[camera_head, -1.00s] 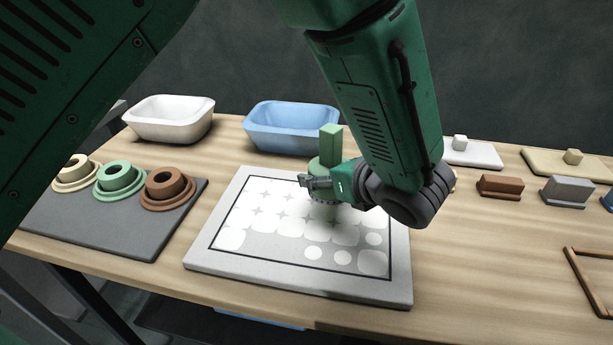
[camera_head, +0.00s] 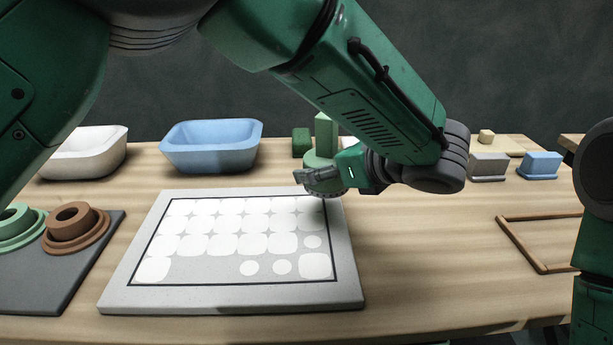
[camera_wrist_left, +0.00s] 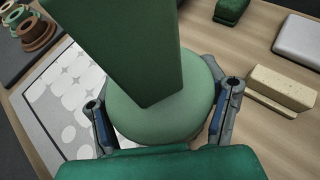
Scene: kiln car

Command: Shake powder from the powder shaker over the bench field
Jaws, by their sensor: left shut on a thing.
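The powder shaker (camera_head: 322,160) is green, with a round base and a tall block-shaped handle. It is upright above the far right corner of the bench field (camera_head: 238,243). The field is a black-outlined area on a pale grey board, with rows of white patches; the small round ones are at its near and right side. My left gripper (camera_head: 308,178) is shut around the shaker's round base. The left wrist view shows the fingers (camera_wrist_left: 160,118) on both sides of the shaker (camera_wrist_left: 160,80), which hides its underside. My right gripper is out of view.
A white basin (camera_head: 88,155) and a blue basin (camera_head: 211,147) stand behind the board. A dark mat (camera_head: 40,282) with ringed pots lies left. Blocks (camera_head: 489,166) stand at the back right. A wooden frame (camera_head: 520,245) lies right; the bench between it and the board is clear.

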